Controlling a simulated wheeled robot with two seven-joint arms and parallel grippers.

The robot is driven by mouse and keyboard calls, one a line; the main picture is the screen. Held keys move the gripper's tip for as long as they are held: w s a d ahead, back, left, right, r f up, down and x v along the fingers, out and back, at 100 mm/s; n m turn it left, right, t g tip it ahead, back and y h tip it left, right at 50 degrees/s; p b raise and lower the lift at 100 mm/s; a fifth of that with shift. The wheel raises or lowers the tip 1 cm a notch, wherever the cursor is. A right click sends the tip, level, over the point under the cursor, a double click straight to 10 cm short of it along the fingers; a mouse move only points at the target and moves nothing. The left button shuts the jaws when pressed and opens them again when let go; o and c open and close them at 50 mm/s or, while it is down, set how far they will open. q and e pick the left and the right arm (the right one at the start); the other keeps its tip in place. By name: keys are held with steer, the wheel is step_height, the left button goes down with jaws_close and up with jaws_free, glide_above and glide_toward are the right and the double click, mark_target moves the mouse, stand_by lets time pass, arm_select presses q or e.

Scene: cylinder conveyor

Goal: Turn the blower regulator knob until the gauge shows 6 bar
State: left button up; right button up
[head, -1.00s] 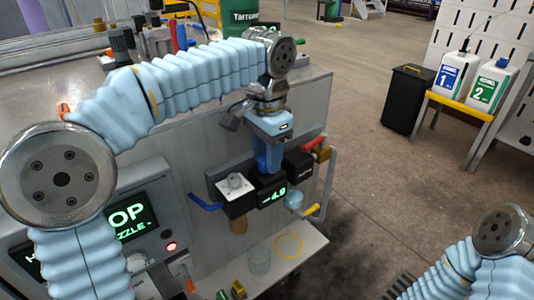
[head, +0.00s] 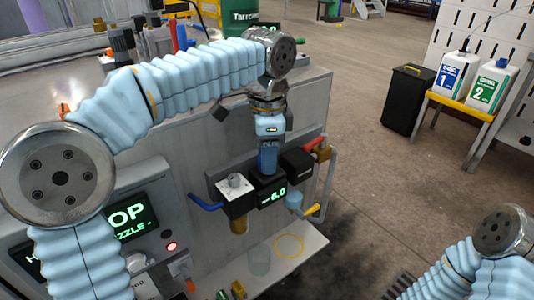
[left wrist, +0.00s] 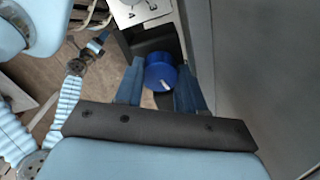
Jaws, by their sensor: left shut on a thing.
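The blue regulator knob (left wrist: 160,73) with a white pointer mark sits between the two fingers of my left gripper (left wrist: 160,88) in the left wrist view. In the head view my left gripper (head: 268,160) points down onto the regulator and its fingers hide the knob. It is shut on the knob. The gauge display (head: 272,197) below it reads 6.0 in green digits. Only part of my right arm shows at the lower right of the head view; its gripper is not clearly in the picture.
A blue-handled lever (head: 206,202) is left of the regulator, and a red handle (head: 318,146) and yellow lever (head: 313,210) are to its right. A lit control panel (head: 128,218) stands at the left.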

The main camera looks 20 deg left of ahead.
arm_select(q)
steer(key=o, duration=1)
steer(key=shift+o, duration=0.2)
